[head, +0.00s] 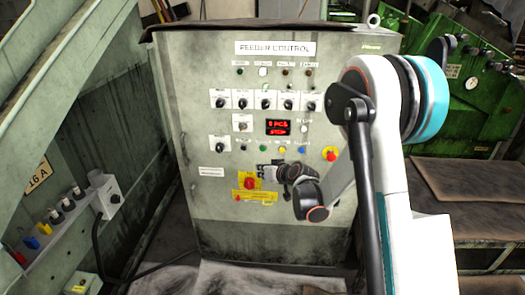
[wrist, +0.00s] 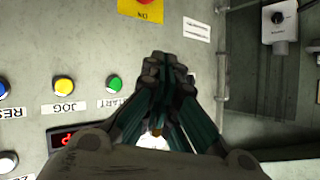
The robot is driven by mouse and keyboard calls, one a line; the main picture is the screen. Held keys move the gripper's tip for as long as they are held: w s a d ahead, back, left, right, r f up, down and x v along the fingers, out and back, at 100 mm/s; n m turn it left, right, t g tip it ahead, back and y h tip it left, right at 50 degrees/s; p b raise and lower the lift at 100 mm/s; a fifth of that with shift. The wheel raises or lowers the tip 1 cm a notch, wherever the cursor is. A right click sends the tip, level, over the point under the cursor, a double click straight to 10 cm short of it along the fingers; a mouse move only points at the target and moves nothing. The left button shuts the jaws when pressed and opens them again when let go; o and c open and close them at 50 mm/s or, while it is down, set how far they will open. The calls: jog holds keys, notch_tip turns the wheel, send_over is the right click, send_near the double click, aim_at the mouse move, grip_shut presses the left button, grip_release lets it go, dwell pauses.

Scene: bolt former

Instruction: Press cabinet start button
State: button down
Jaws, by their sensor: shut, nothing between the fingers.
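The cabinet (head: 345,215) is a grey-green panel titled "FEEDER CONTROL". The green start button (wrist: 114,82) shows in the wrist view with its label upside down; in the head view it is a small green button (head: 264,149) in the lower button row. My gripper (head: 263,171) is just below that row in the head view. In the wrist view, its dark fingertips (wrist: 168,62) are together and empty, to the right of the start button and apart from it in the picture. The gap between fingertips and panel cannot be judged.
A yellow jog button (wrist: 64,84) and a blue reset button (wrist: 3,88) share the row. A red switch (head: 250,184) on a yellow plate is below. A red mushroom button (head: 329,153) is at the right. A grey wall box (head: 106,196) stands left.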

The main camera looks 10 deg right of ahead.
aim_at(263, 149)
jog(key=shift+w+d+p, duration=0.15)
jog(key=shift+w+d, duration=0.3)
jog(key=shift+w, duration=0.95)
jog(key=shift+w+d+p, duration=0.1)
jog(key=shift+w+d, duration=0.35)
jog(key=shift+w, duration=0.9)
jog(key=shift+w+d+p, duration=0.15)
jog(key=shift+w+d, duration=0.3)
jog(key=shift+w, duration=0.95)
jog(key=shift+w, duration=0.1)
jog(key=shift+w+d, duration=0.15)
jog(key=shift+w, duration=0.15)
